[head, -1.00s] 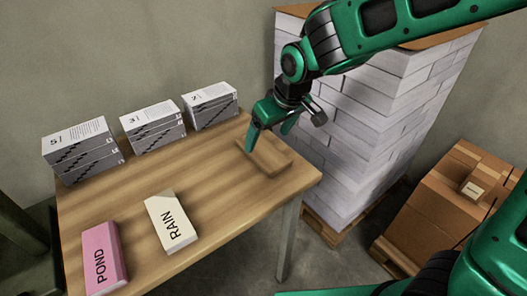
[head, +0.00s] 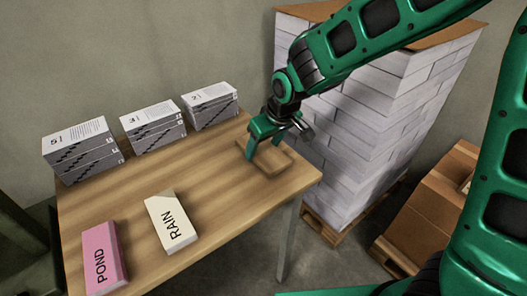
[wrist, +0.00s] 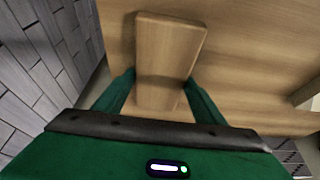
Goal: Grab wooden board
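The wooden board (head: 271,163) is a small brown block lying flat on the wooden table near its right edge. In the wrist view the board (wrist: 168,50) lies between the two green fingers and extends away from them. My gripper (head: 264,153) points down over the board, with its fingers spread. In the wrist view my gripper (wrist: 158,85) is open, one finger on each side of the board. I cannot tell whether either finger touches it. Part of the board is hidden behind the fingers in the head view.
The table (head: 135,185) also holds a pink POND block (head: 104,250), a white RAIN block (head: 170,220) and stacks of printed sheets (head: 210,105) along the back. A tall white stack (head: 365,120) stands close to the right. Cardboard boxes (head: 430,215) sit on the floor.

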